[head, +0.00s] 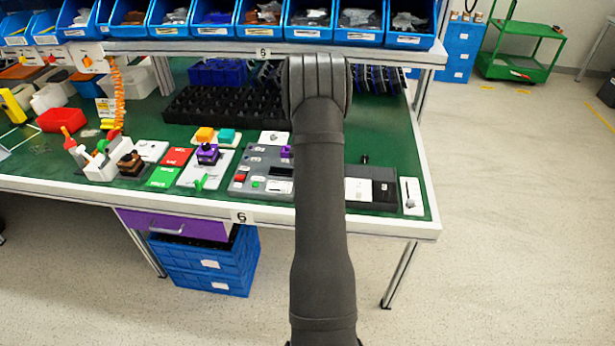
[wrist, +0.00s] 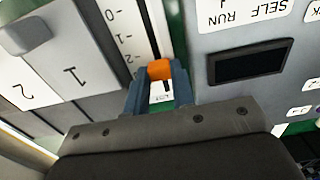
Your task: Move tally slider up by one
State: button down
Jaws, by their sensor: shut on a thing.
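The tally slider's orange knob (wrist: 160,69) shows in the wrist view between the fingertips of my gripper (wrist: 160,78). My gripper is shut on it, with a blue-grey finger on each side. The slider's white scale plate (wrist: 122,22) has a slot running up the picture and marks that read 0, 1 and 2. Any marks beside the knob are hidden by the left finger. In the head view my arm covers the slider and my gripper.
A grey panel with a dark screen (wrist: 261,62) lies right of the slider in the wrist view. A grey unit with white plates marked 1 and 2 (wrist: 66,75) and a raised grey knob (wrist: 27,37) lies left. In the head view a black crate (head: 225,106) stands behind.

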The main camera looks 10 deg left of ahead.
jog(key=shift+w, duration=0.45)
jog(key=c, duration=1.5)
grip_release()
notch_tip(320, 180, up, 17)
jog(key=shift+r, duration=0.2)
